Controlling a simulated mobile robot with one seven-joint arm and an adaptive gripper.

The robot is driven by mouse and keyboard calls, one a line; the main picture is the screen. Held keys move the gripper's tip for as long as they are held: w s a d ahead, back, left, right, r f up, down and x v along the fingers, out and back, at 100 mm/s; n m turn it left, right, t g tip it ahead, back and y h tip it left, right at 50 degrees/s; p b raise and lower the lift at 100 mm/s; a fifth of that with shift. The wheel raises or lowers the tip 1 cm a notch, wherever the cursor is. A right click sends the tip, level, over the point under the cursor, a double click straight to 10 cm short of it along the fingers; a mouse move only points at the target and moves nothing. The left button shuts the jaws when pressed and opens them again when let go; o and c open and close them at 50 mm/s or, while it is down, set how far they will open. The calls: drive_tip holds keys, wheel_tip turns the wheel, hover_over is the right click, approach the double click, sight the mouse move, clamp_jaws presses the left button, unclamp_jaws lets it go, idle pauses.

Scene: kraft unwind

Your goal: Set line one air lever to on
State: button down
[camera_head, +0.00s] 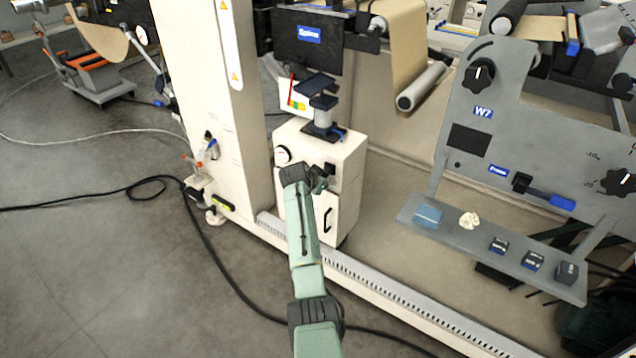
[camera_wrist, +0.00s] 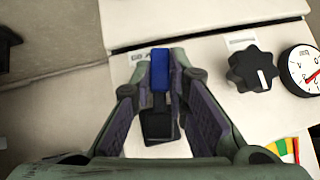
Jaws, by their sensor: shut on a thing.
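The air lever (camera_wrist: 159,70) has a blue handle on a black base (camera_wrist: 158,125) and is mounted on a pale panel. In the wrist view it lies between the two fingers of my gripper (camera_wrist: 160,82), which is shut on it. In the head view my gripper (camera_head: 318,180) is at the upper front of a white cabinet (camera_head: 348,162) and hides most of the lever. A label beside the handle is partly covered, so I cannot read it or tell the marked position.
A black knob (camera_wrist: 252,69) and a round gauge (camera_wrist: 301,71) sit right of the lever in the wrist view. A screen (camera_head: 308,38) hangs above the cabinet. A grey shelf (camera_head: 455,243) with small items stands to the right. Cables cross the floor at left.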

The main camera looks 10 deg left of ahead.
drive_tip(key=shift+s+d+n+g+h+b, duration=0.1)
drive_tip(key=shift+d+n+g+h+b, duration=0.35)
drive_tip(key=shift+h, duration=0.45)
drive_tip(key=shift+f, duration=0.1)
drive_tip(key=c, duration=1.6)
unclamp_jaws()
drive_tip(key=shift+o, duration=0.2)
drive_tip(key=v, duration=1.2)
drive_tip(key=shift+a, duration=0.1)
